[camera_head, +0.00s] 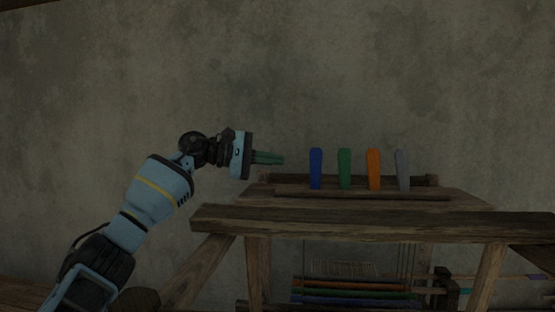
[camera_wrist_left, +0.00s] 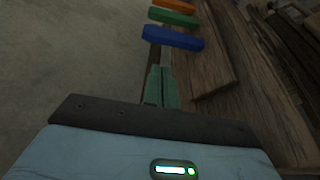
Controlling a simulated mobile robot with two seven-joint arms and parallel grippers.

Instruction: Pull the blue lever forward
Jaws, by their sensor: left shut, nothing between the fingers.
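The blue lever (camera_head: 316,168) stands upright at the left end of a row of levers on top of the wooden loom. My left gripper (camera_head: 282,160) is just left of it, with its green fingers shut, empty and pointing right toward the lever. A small gap shows between the fingertips and the lever. In the left wrist view, the blue lever (camera_wrist_left: 173,38) lies just beyond the tips of my left gripper (camera_wrist_left: 156,70). My right gripper is in neither view.
A green lever (camera_head: 344,168), an orange lever (camera_head: 374,169) and a grey lever (camera_head: 403,170) stand to the right of the blue one. The loom's thick front beam (camera_head: 350,222) runs below them. A bare wall (camera_head: 350,80) is behind, with open space above the levers.

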